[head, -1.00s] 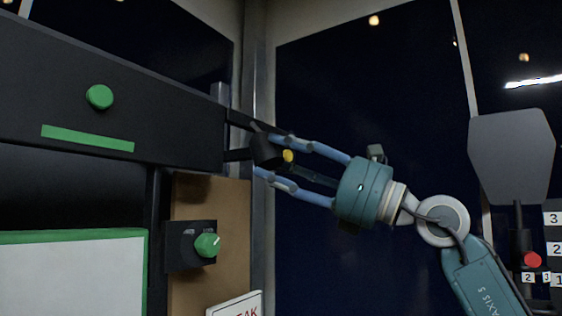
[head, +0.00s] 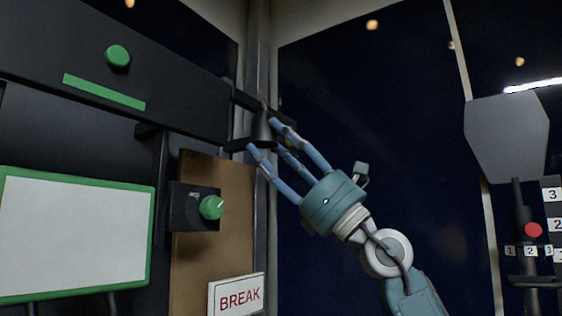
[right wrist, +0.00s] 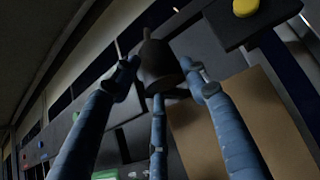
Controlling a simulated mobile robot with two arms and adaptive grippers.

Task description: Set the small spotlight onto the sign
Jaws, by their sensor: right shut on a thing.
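The small spotlight (head: 262,127) is a dark, tapered lamp on a short black bracket at the right end of the black panel. My right gripper (head: 262,136) reaches up to it from the lower right, with blue fingers closed around it. In the right wrist view the dark lamp body (right wrist: 160,64) sits between the fingertips (right wrist: 161,82). The white sign (head: 238,297) with red letters "BREAK" stands below the lamp. I cannot make out a light spot on it. My left gripper is not in view.
A green-framed whiteboard (head: 75,240) stands at the left. A black box with a green knob (head: 212,207) is on the brown board (head: 233,245). In the right wrist view a yellow button (right wrist: 245,7) sits on a black part beside the lamp. Dark windows fill the right.

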